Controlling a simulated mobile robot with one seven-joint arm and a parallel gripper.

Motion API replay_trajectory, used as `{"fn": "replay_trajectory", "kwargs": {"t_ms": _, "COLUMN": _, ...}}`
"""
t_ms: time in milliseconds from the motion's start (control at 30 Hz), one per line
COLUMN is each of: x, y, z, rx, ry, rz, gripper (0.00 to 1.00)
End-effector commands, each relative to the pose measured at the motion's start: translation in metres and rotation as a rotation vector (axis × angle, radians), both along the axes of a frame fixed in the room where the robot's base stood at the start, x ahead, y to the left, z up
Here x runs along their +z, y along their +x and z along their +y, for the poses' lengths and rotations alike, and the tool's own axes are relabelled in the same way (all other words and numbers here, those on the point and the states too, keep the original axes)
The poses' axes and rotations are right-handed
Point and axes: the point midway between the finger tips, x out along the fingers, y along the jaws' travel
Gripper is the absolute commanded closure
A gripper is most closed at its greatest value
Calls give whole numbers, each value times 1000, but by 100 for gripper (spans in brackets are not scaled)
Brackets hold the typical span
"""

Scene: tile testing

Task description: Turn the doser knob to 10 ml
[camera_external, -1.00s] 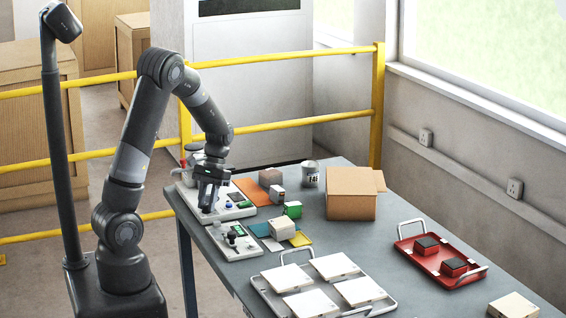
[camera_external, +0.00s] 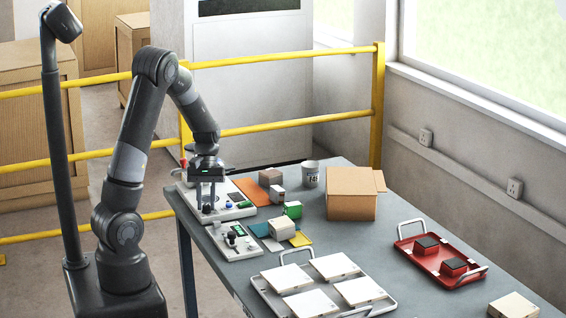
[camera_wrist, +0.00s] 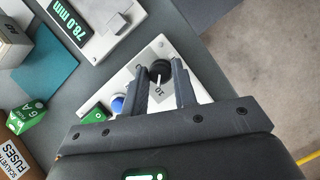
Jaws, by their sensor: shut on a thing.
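The doser is a white panel (camera_external: 238,213) on the left part of the table, with a green display and a blue button. Its black knob (camera_wrist: 158,68) shows in the wrist view between my fingertips, with a white pointer line and printed numbers including "10" beside it. My gripper (camera_wrist: 162,74) points down at the panel, its two fingers closed around the knob. The same gripper (camera_external: 208,200) is over the panel in the external view, where the fingers and wrist hide most of the knob. The blue button (camera_wrist: 118,103) lies just left of the fingers.
Another white device (camera_external: 235,241) stands in front; its display (camera_wrist: 70,24) reads 78.0 mm. Small boxes (camera_external: 281,228), a cardboard box (camera_external: 351,193), a can (camera_external: 310,174), a tile tray (camera_external: 264,290) and a red tray (camera_external: 408,244) stand to the right.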

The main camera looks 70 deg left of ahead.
Motion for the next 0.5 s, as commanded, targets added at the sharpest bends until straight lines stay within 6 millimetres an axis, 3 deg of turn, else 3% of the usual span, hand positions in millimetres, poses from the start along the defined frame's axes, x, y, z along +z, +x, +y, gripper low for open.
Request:
{"fn": "replay_trajectory", "kwargs": {"t_ms": 300, "x": 0, "y": 0, "z": 0, "rx": 0, "ry": 1, "rz": 0, "gripper": 97}}
{"fn": "replay_trajectory", "kwargs": {"t_ms": 333, "x": 0, "y": 0, "z": 0, "rx": 0, "ry": 1, "rz": 0, "gripper": 72}}
{"fn": "replay_trajectory", "kwargs": {"t_ms": 500, "x": 0, "y": 0, "z": 0, "rx": 0, "ry": 1, "rz": 0, "gripper": 58}}
